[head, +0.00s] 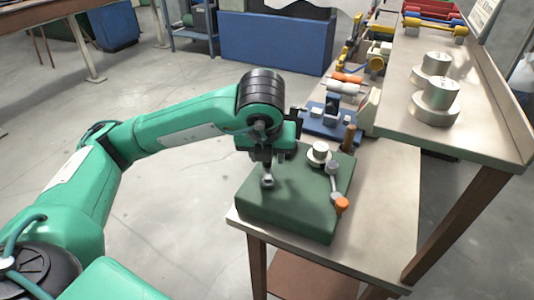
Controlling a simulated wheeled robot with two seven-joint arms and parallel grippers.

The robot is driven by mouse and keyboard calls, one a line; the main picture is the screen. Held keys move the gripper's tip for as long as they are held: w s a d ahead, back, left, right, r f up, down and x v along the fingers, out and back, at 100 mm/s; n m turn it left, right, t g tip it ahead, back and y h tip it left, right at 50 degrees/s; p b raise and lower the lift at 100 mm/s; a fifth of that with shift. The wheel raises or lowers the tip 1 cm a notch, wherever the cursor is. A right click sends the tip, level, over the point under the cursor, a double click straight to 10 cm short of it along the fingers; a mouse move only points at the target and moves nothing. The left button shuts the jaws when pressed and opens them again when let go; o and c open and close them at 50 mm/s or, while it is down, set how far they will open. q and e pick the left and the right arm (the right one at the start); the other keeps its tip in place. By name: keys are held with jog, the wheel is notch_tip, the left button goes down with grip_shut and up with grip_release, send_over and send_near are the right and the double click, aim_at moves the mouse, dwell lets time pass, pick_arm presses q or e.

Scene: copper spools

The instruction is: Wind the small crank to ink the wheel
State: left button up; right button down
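A dark green block (293,193) sits on the near end of the low table. A small crank (334,187) with a grey arm and an orange knob (342,205) is at its right side, the knob towards the front right corner. A pale round wheel or knob (319,154) stands on the block's top near the back right. My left gripper (267,181) points down over the left part of the block, left of the crank and apart from it. Its fingers look small and dark, and I cannot tell whether they are open. My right gripper is not in view.
A brown upright peg (349,137) stands behind the block. A blue device (330,119) with white and orange rollers is farther back. A raised shelf (400,122) at the right carries silvery stepped cylinders (434,103). The tabletop (385,190) right of the block is clear.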

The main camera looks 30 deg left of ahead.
pick_arm(q)
jog(key=shift+s+r, duration=0.2)
jog(key=shift+r, duration=0.4)
jog(key=p+v, duration=0.2)
jog(key=v, duration=1)
jog(key=shift+r, duration=0.25)
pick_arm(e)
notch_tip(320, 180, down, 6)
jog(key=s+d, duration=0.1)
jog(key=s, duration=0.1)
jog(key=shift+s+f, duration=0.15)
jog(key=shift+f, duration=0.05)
pick_arm(q)
jog(key=shift+d, duration=0.1)
